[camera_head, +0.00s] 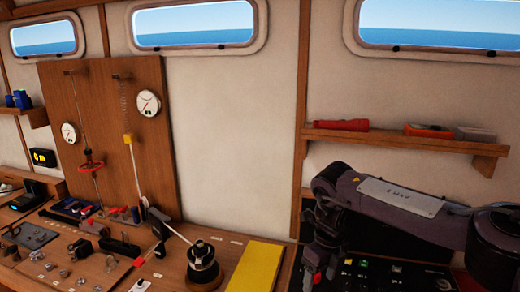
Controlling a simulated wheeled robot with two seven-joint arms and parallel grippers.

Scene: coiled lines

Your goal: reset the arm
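My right arm comes in from the right, bent at a dark grey elbow. Its gripper (319,268) hangs downward, just right of the yellow panel and in front of the dark control panel. The fingers are small and dark, so I cannot tell whether they are open or shut, and I see nothing clearly held in them. My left arm and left gripper are not in view.
A winch drum (202,262) with a handle stands on the wooden bench. A yellow panel (256,268) lies to its right. A control panel (400,272) lies behind my arm. A wooden board (115,110) with gauges and hanging lines stands left. A shelf (395,137) hangs above my arm.

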